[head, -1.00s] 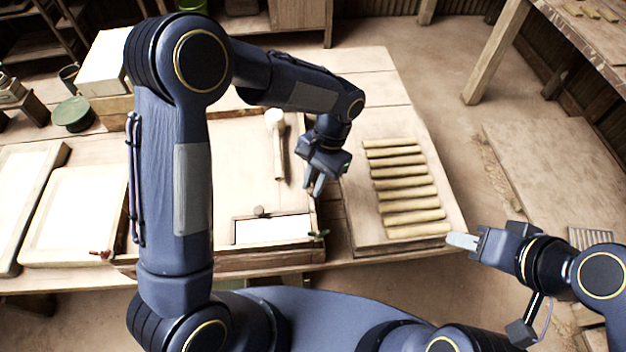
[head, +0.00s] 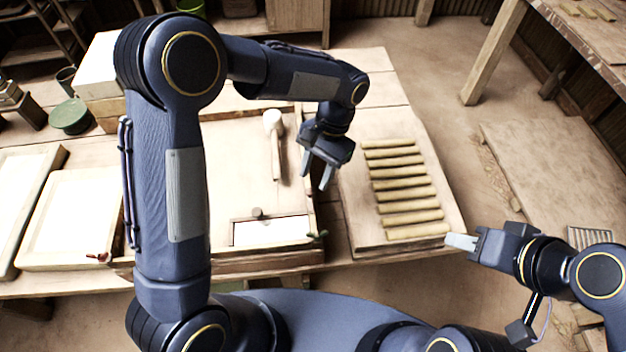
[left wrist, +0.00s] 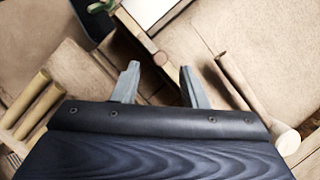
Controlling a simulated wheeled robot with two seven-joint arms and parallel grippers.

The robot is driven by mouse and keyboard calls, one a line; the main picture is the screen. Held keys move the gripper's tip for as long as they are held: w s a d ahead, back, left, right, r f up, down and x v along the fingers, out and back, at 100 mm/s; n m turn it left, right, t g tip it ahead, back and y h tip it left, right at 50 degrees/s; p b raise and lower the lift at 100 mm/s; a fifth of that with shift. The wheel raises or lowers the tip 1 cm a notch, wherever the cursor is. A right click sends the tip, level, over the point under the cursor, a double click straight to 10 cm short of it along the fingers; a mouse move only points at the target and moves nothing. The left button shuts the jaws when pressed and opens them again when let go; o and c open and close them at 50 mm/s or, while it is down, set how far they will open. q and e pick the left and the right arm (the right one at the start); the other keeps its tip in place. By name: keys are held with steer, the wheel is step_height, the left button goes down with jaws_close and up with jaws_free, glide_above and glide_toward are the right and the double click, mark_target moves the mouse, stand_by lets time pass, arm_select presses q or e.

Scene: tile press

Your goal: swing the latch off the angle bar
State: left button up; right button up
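A small green-handled piece (head: 318,235), which may be the latch, sits at the front right corner of the wooden press bed (head: 230,165). It also shows at the top of the left wrist view (left wrist: 104,6). I cannot clearly pick out the angle bar. My left gripper (head: 315,179) is open and empty, behind the green piece and above the bed's right side rail.
A white rectangle (head: 272,231) lies at the bed's front, with a small knob (head: 257,212) behind it. A mallet (head: 275,150) lies on the bed. Several tan rods (head: 405,185) lie on a board to the right. A red-handled piece (head: 97,256) is at front left.

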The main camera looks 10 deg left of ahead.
arm_select(q)
steer(key=shift+v, duration=2.4)
steer(key=s+a+r+n+t+h, duration=0.1)
steer(key=s+a+r+h, duration=0.15)
steer(key=a, duration=0.25)
steer(key=s+a+r+n+t+h, duration=0.1)
steer(key=s+a+r+n, duration=0.15)
steer(key=a+r, duration=0.2)
steer(key=s+a+n+t+h, duration=0.1)
steer(key=s+a+n+t, duration=0.1)
steer(key=s, duration=0.5)
steer(key=s+a+n+t+h, duration=0.1)
steer(key=s+a+n+t, duration=0.1)
steer(key=s+t, duration=0.3)
steer(key=shift+s+a+f+t, duration=0.3)
steer(key=shift+s+a+f, duration=0.1)
steer(key=shift+s+a, duration=0.5)
